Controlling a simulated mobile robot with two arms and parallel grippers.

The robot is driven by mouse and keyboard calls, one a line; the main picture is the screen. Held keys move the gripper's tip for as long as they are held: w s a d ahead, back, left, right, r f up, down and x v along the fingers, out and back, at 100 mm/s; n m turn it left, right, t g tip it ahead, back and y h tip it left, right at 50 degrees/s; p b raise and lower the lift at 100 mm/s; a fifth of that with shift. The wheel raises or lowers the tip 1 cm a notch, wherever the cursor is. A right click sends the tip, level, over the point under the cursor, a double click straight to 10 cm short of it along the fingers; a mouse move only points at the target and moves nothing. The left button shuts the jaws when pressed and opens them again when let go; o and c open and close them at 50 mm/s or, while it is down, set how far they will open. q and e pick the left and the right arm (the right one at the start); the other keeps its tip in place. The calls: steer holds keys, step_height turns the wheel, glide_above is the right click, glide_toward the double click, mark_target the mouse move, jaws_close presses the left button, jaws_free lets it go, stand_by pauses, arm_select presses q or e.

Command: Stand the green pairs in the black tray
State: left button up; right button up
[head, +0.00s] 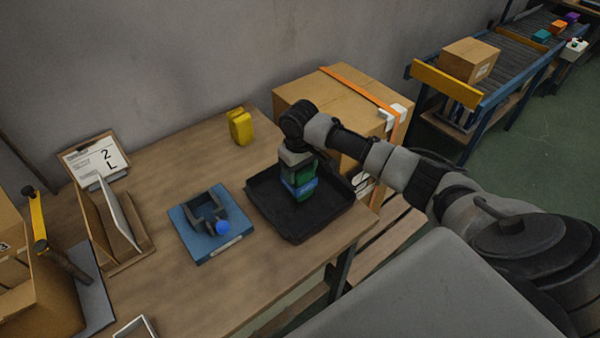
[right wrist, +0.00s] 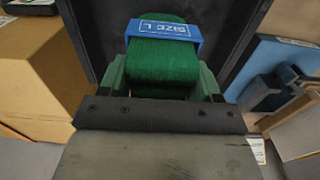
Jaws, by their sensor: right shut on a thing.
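My right gripper (head: 298,172) is shut on a green pair (head: 305,175) with a blue band. In the right wrist view the green pair (right wrist: 165,62) sits between the fingers, and its blue band (right wrist: 163,32) reads "SIZE L". The pair is inside the outline of the black tray (head: 265,212), near its middle. I cannot tell whether it touches the tray floor. The gripper comes down on it from above. No other pair shows in the tray, though the gripper hides part of it. My left gripper is not in view.
A yellow pair (head: 240,127) stands behind the tray. A blue plate (head: 186,232) with a dark cradle lies left of it. A wooden holder (head: 118,245) and a clipboard marked "2 L" (head: 95,160) are farther left. A large carton (head: 345,95) stands close behind the tray.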

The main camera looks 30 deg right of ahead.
steer(key=shift+f, duration=1.1)
steer(key=o, duration=1.2)
steer(key=shift+f, duration=0.15)
step_height(320, 180, up, 12)
steer(key=shift+r+b, duration=0.2)
steer(key=shift+b, duration=0.35)
